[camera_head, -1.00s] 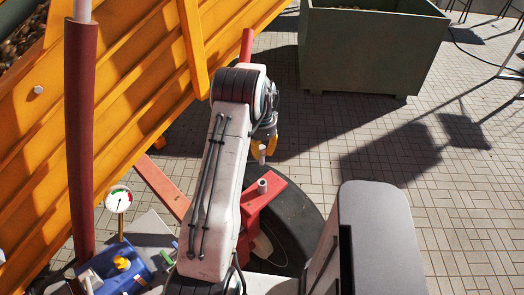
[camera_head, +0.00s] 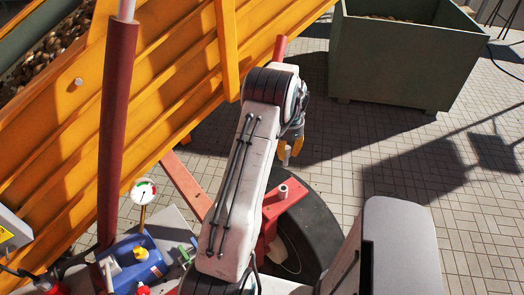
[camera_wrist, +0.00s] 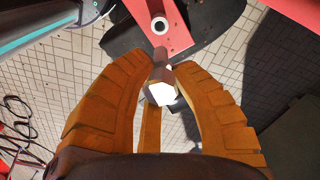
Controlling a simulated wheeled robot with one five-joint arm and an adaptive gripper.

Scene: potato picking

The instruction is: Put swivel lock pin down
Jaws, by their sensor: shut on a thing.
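My gripper (camera_wrist: 160,88) has orange fingers and is shut on the swivel lock pin (camera_wrist: 161,70), a grey metal pin with a bright end, in the wrist view. In the head view the pin (camera_head: 286,157) hangs below my gripper (camera_head: 290,146), partly hidden by the fingers. A red bracket (camera_head: 291,199) with a pale hollow socket (camera_head: 283,191) lies below the pin. In the wrist view the socket (camera_wrist: 160,25) is on the red bracket (camera_wrist: 170,41), beyond the pin's far end. The pin looks apart from the socket.
A dark round wheel (camera_head: 317,226) lies beside the bracket. The orange trailer wall (camera_head: 120,110) stands at the left. A green crate (camera_head: 400,60) stands behind on open paving.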

